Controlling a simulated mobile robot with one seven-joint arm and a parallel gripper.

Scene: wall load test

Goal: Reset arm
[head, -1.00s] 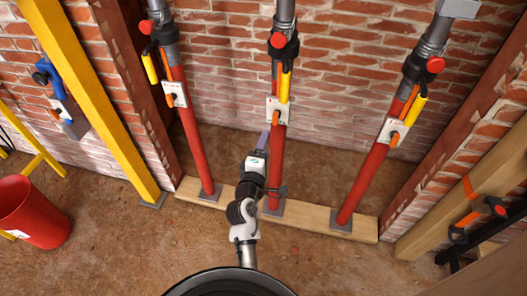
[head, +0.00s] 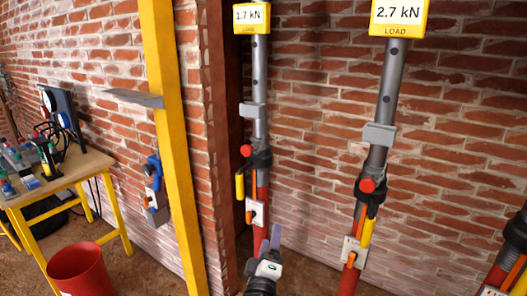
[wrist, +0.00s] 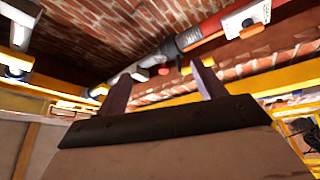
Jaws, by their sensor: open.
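My gripper (head: 268,244) is at the bottom middle of the head view, its fingers pointing up. In the wrist view my gripper (wrist: 160,90) shows two dark fingers set apart with nothing between them. Most of my arm is below the picture. A red and grey prop (wrist: 205,35) crosses the wrist view beyond the fingers.
Yellow load displays read 1.7 kN (head: 252,17) and 2.7 kN (head: 397,14). A third prop (head: 500,280) is cut off at the lower right. A yellow post (head: 170,120), a red bucket (head: 80,270) and a wooden table (head: 60,180) with small items stand at the left.

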